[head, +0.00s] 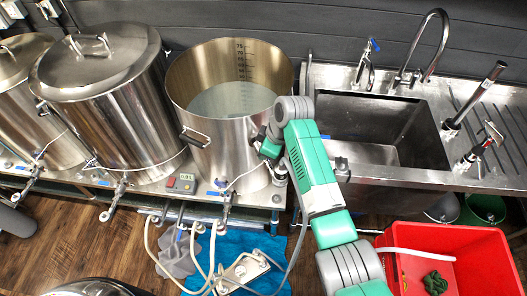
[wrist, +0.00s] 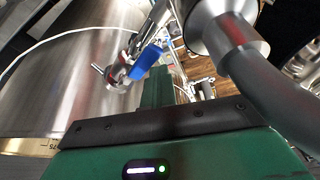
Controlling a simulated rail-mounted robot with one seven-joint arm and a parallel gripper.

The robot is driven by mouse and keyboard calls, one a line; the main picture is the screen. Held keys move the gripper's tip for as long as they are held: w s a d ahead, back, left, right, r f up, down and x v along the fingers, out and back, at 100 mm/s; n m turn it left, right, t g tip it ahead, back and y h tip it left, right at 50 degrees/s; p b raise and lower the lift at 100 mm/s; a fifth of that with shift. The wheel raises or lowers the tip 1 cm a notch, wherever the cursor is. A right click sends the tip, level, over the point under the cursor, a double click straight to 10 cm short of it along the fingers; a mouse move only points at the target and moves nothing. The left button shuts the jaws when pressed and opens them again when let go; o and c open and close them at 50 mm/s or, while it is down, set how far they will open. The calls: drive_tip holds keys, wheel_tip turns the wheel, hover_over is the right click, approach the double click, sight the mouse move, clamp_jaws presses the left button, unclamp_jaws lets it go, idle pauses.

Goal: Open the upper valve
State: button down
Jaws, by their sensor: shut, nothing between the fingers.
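The open steel kettle (head: 240,150) stands on the bench with a valve with a blue lever (head: 221,183) low on its front. A blue lever (wrist: 148,60) on a steel valve fitting (wrist: 118,73) shows beside the kettle wall in the wrist view. I take it for the upper valve, but cannot be sure. My gripper (head: 266,143) is at the kettle's right front side, above the valve, mostly hidden by my arm. In the wrist view my gripper (wrist: 157,82) is shut and empty. Its end appears close to the blue lever; whether they touch is unclear.
Two lidded kettles (head: 105,110) stand to the left. A small box with red and green buttons (head: 181,183) sits by the valve. Hoses (head: 150,240) hang below the bench edge. A steel sink (head: 385,135) and a red crate (head: 455,245) are on the right.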

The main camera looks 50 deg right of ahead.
drive_tip(key=shift+s, duration=0.1)
drive_tip(key=w+a+p, duration=0.1)
drive_tip(key=w+a, duration=0.1)
drive_tip(key=a, duration=0.2)
drive_tip(key=s+d+r, duration=0.1)
drive_tip(key=d+r, duration=0.2)
drive_tip(key=r, duration=0.6)
drive_tip(key=shift+s+d+r+b, duration=0.2)
drive_tip(key=shift+s+r+b, duration=0.05)
drive_tip(key=shift+b, duration=0.05)
